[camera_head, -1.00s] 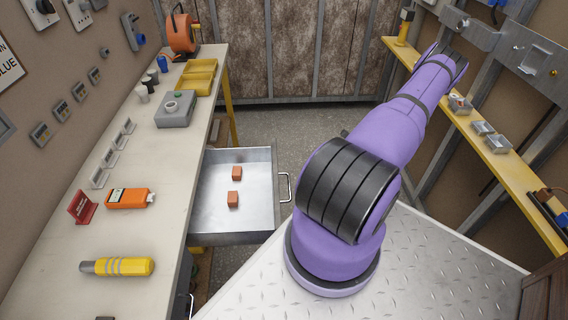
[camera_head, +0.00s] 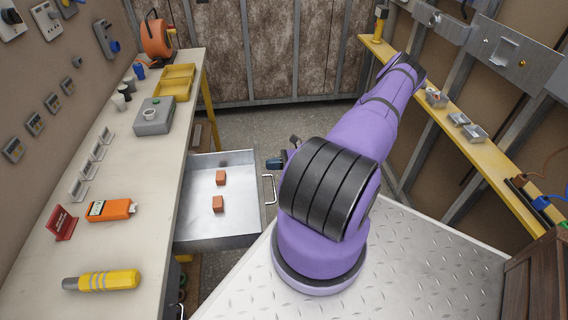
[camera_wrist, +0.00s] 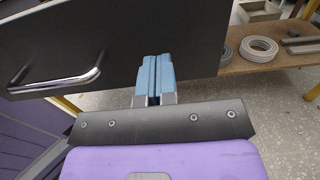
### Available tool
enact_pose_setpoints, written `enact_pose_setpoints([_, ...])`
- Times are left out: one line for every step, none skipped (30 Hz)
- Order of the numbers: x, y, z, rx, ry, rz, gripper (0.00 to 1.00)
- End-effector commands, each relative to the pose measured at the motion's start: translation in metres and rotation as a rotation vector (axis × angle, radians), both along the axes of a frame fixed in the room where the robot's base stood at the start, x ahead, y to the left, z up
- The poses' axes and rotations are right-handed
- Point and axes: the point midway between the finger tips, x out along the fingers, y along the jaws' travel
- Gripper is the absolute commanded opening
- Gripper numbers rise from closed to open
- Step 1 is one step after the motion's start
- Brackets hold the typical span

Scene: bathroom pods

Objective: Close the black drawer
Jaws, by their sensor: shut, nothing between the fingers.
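The drawer (camera_head: 245,228) is pulled out from under the left workbench, with a bare metal inside and two small reddish blocks (camera_head: 220,178) in it. Its black front (camera_wrist: 110,35) fills much of the wrist view. The silver handle (camera_head: 268,190) is on that front and also shows at left in the wrist view (camera_wrist: 58,84). My gripper (camera_head: 274,163) is at the drawer's right, just beyond the handle's far end. In the wrist view its blue fingers (camera_wrist: 154,75) are together and empty, pointing at the front, right of the handle. I cannot tell whether they touch it.
The workbench (camera_head: 130,200) carries a yellow-handled tool (camera_head: 105,281), an orange device (camera_head: 111,209), a grey box (camera_head: 154,117) and yellow trays (camera_head: 176,82). A yellow shelf (camera_head: 475,140) runs along the right wall. Floor (camera_head: 260,130) is clear beyond the drawer.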

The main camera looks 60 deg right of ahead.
Motion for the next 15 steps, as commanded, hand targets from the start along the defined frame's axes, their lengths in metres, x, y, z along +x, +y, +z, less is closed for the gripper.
enact_pose_setpoints([0.0041, 0.0038, -0.0001, 0.001, -0.001, 0.001, 0.00])
enact_pose_setpoints([0.0058, 0.0054, -0.0001, 0.001, -0.001, 0.001, 0.00])
enact_pose_setpoints([0.0077, 0.0070, -0.0001, -0.001, -0.001, 0.000, 0.00])
enact_pose_setpoints([0.0088, 0.0080, -0.0001, -0.001, -0.001, 0.000, 0.00])
enact_pose_setpoints([0.0097, 0.0088, -0.0001, -0.001, -0.001, 0.000, 0.00])
enact_pose_setpoints([0.0108, 0.0096, -0.0001, -0.001, 0.000, 0.000, 0.00])
enact_pose_setpoints([0.0112, 0.0100, -0.0001, -0.001, 0.000, 0.000, 0.00])
enact_pose_setpoints([0.0115, 0.0103, -0.0001, -0.001, 0.000, 0.000, 0.00])
enact_pose_setpoints([0.0119, 0.0105, -0.0001, -0.001, 0.000, 0.000, 0.00])
enact_pose_setpoints([0.0119, 0.0105, -0.0001, -0.001, 0.000, 0.000, 0.00])
enact_pose_setpoints([0.0119, 0.0105, -0.0001, -0.001, 0.000, 0.000, 0.00])
enact_pose_setpoints([0.0119, 0.0105, -0.0001, -0.001, 0.000, 0.000, 0.00])
enact_pose_setpoints([0.0119, 0.0105, -0.0001, -0.001, 0.000, 0.000, 0.00])
enact_pose_setpoints([0.0118, 0.0104, -0.0001, -0.001, 0.000, 0.000, 0.00])
enact_pose_setpoints([0.0117, 0.0105, -0.0001, -0.001, 0.000, 0.000, 0.00])
